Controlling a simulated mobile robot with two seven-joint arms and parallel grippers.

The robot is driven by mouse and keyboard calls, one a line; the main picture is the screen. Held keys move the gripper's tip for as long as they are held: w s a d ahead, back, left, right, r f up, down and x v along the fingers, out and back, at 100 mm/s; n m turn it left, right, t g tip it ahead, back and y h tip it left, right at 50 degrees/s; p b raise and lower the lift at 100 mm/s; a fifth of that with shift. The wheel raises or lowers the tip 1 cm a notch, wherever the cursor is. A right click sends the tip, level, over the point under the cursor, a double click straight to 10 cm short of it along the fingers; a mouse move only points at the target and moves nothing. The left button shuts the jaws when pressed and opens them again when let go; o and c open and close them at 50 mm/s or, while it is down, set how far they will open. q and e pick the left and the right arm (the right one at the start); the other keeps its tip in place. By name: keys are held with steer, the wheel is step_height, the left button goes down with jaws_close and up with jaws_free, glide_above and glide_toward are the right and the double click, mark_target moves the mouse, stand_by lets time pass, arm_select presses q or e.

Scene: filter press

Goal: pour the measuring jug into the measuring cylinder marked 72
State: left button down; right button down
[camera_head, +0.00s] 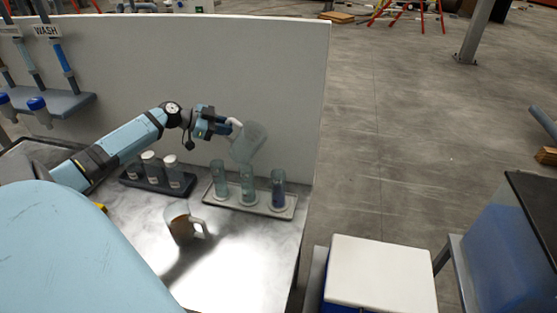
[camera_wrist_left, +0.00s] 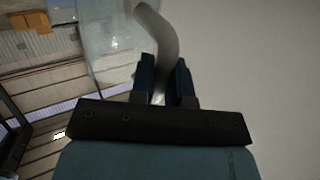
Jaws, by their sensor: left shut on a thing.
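My left gripper (camera_head: 230,126) is shut on the handle of a clear measuring jug (camera_head: 250,142). The jug is held tilted in the air, above the middle one of three clear cylinders. In the left wrist view the pale curved handle (camera_wrist_left: 162,45) is between the two blue fingers. The left cylinder (camera_head: 218,180), middle cylinder (camera_head: 247,184) and right cylinder (camera_head: 278,188) stand upright on a light tray (camera_head: 232,206). The right one holds dark liquid low down. Their marks are too small to read. I cannot tell whether liquid is leaving the jug. My right gripper is not in view.
A second jug (camera_head: 180,226) with brown liquid stands on the metal table in front of the tray. A dark rack (camera_head: 158,186) with several white-capped bottles is left of the tray. A white panel (camera_head: 255,75) rises behind. The table's right edge is near the tray.

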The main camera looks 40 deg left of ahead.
arm_select(q)
steer(key=a+b, duration=0.1)
steer(key=f+n+t+h+b, duration=0.1)
steer(key=b, duration=0.1)
steer(key=shift+s+a+f, duration=0.15)
steer(key=shift+s+a, duration=0.15)
steer(key=shift+a, duration=0.1)
steer(key=f+h+b, duration=0.1)
steer(key=b, duration=0.2)
steer(key=a+f+n+t+b, duration=0.1)
steer(key=b, duration=0.2)
steer(key=s+a+f+n+t+h+b, duration=0.1)
steer(key=f+b, duration=0.1)
steer(key=b, duration=0.1)
steer(key=shift+a+h, duration=0.15)
steer(key=shift+h, duration=0.15)
